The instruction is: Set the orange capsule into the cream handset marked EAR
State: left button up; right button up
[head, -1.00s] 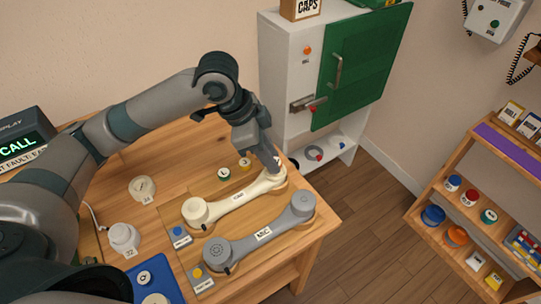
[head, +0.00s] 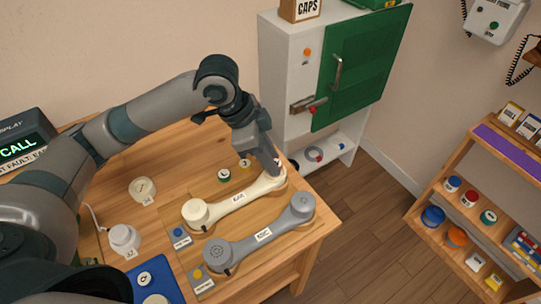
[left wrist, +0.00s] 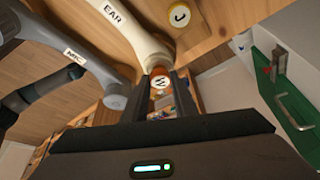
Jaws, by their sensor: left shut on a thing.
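The cream handset (head: 232,203) marked EAR lies on the wooden table, and it also shows in the left wrist view (left wrist: 125,24). My left gripper (head: 276,170) is at its far right end. In the left wrist view, the gripper (left wrist: 163,84) is shut on the orange capsule (left wrist: 160,82), which has a pale lettered face. The capsule is right beside the end of the handset. I cannot tell whether it touches or sits in the handset. In the head view, the fingers hide the capsule. My right gripper is not in view.
A grey handset (head: 262,235) marked MIC lies parallel, nearer me. A green-ringed capsule (head: 224,175) and a yellow one (head: 245,163) stand behind the cream handset. A white cabinet (head: 285,75) with a green door stands beyond the table. A shelf (head: 470,215) stands at right.

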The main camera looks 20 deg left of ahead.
pick_arm(q)
jog(key=shift+p, duration=1.55)
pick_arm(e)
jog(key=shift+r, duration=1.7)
pick_arm(q)
jog(key=shift+f, duration=0.45)
jog(key=o, duration=1)
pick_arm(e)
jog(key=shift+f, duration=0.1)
pick_arm(q)
jog(key=v, duration=1.7)
jog(key=shift+s+a+r+b, duration=0.1)
jog(key=shift+a+r+b, duration=0.1)
jog(key=shift+b, duration=0.1)
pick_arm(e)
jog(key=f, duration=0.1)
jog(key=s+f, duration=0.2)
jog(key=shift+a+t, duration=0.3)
